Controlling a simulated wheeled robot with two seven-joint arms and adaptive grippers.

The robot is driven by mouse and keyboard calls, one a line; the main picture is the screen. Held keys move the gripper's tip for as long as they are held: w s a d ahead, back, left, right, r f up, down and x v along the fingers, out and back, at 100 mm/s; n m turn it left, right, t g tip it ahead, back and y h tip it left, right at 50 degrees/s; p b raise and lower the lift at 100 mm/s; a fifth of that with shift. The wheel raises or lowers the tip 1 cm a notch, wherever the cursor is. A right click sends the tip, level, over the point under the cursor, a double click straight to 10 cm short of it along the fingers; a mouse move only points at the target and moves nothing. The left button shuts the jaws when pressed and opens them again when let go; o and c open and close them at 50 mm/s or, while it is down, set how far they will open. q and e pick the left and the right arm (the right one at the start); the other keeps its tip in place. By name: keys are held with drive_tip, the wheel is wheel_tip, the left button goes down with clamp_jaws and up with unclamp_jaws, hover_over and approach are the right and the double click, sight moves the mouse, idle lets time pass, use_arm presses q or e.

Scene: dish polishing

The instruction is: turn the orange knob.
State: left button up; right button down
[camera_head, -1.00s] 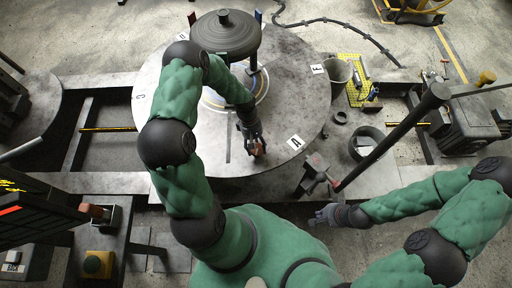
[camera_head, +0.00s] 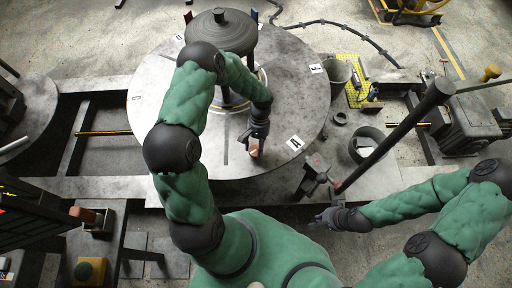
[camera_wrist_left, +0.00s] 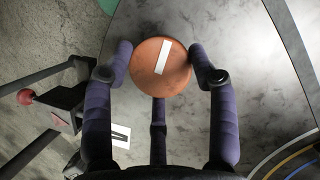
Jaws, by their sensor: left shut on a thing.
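The orange knob (camera_wrist_left: 161,67) is round with a white stripe on its top, and the stripe leans slightly to the right in the left wrist view. My left gripper (camera_wrist_left: 160,75) is shut on the knob, with purple fingers on its left and right sides and a third finger below. In the head view my left gripper (camera_head: 254,142) is over the round grey table (camera_head: 180,150), near the label A, and the knob (camera_head: 254,152) shows small at its fingertips. My right gripper (camera_head: 328,217) is at the lower right, off the table's edge; its finger state is too small to tell.
A dark disc (camera_head: 221,32) stands above the back of the table. A bucket (camera_head: 367,146) is on the right.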

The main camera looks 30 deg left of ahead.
use_arm(q)
drive_tip(key=shift+s+d+m, duration=0.1)
drive_tip(key=shift+s+m, duration=0.1)
drive_tip(key=shift+m, duration=0.1)
drive_tip(key=o, duration=1.2)
drive_tip(key=shift+c, duration=0.2)
drive_tip(key=shift+w, duration=0.1)
drive_tip(key=shift+w+r, duration=0.1)
drive_tip(key=shift+r, duration=0.15)
drive_tip(key=v, duration=1.1)
drive_tip(key=shift+r, duration=0.2)
drive_tip(key=shift+w, duration=0.15)
